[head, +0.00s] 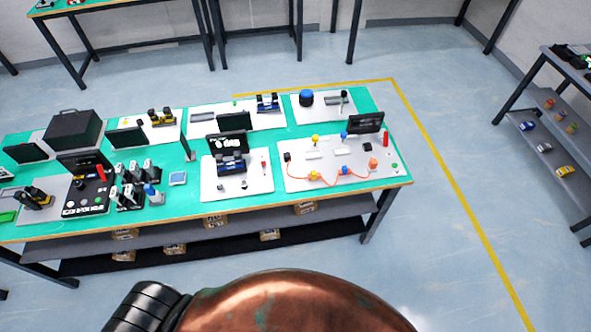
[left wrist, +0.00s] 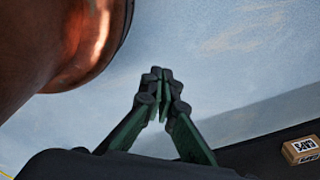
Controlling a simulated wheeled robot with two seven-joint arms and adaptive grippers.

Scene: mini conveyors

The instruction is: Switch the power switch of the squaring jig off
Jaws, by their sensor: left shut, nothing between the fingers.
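The green-topped bench (head: 285,207) holds several small stations on white boards. I cannot tell for sure which is the squaring jig; a board in the front middle (head: 211,187) carries a dark machine (head: 231,162) with a black screen (head: 229,141) behind it and small knobs at its front. A power switch is too small to make out. My left gripper (left wrist: 161,74) shows in the left wrist view, shut and empty, with green-sided fingers over the floor, apart from the bench stations. It cannot be made out in the head view. My right gripper is in neither view.
A front-right board (head: 375,178) carries orange cable and coloured knobs. A black box (head: 73,131) stands at the left. Cartons lie on the shelf (head: 190,235) below; one carton (left wrist: 301,149) shows in the left wrist view. The floor (head: 455,280) at right is clear.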

